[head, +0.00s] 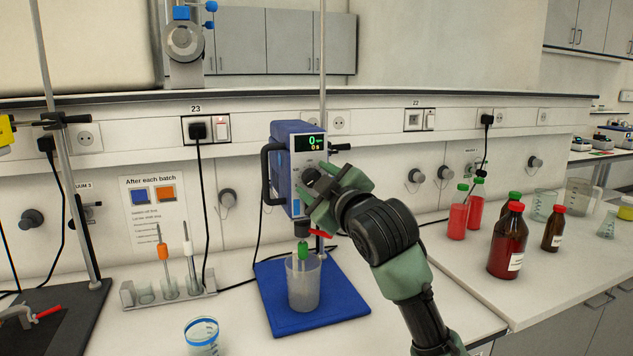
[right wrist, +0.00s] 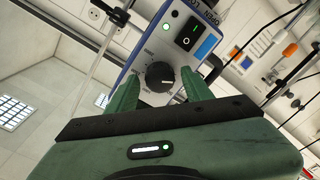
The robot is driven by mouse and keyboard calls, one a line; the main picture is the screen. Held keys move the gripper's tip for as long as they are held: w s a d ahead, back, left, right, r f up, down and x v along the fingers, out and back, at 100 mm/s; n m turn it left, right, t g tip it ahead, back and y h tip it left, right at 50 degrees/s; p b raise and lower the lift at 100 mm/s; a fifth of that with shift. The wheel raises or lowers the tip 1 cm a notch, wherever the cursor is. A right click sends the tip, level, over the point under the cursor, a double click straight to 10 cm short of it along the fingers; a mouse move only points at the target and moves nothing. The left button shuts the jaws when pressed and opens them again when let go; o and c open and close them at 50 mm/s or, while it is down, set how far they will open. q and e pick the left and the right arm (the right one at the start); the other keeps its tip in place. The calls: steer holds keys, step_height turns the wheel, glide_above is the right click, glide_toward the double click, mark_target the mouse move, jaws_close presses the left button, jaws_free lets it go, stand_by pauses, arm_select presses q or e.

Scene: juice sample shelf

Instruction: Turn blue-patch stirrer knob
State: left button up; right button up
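The blue overhead stirrer (head: 280,148) stands on a blue base (head: 330,312), its display showing 0. Its round black knob (right wrist: 159,76) has a white mark and a printed dial around it. A blue patch (right wrist: 206,47) is beside the black switch (right wrist: 187,34) on the stirrer's front. My right gripper (head: 316,192) is at this front panel. In the right wrist view its two green fingers are apart, one on each side of the knob; contact is not clear. My left gripper is not in view.
A beaker (head: 303,283) stands on the base under the stirrer. A rack with stirring shafts (head: 170,288) and a beaker (head: 202,338) are to the left. A brown bottle (head: 507,245) and red-filled bottles (head: 458,220) stand on the right. A wall sign (head: 153,212) carries blue and orange patches.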

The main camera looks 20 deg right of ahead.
jaws_close()
steer(key=m+p, duration=0.3)
steer(key=m, duration=0.2)
steer(key=shift+r+m, duration=0.1)
steer(key=shift+m, duration=0.3)
steer(key=m+p, duration=0.4)
steer(key=m, duration=0.2)
steer(key=shift+t, duration=0.3)
steer(key=shift+m, duration=0.3)
steer(key=shift+o, duration=1.6)
jaws_free()
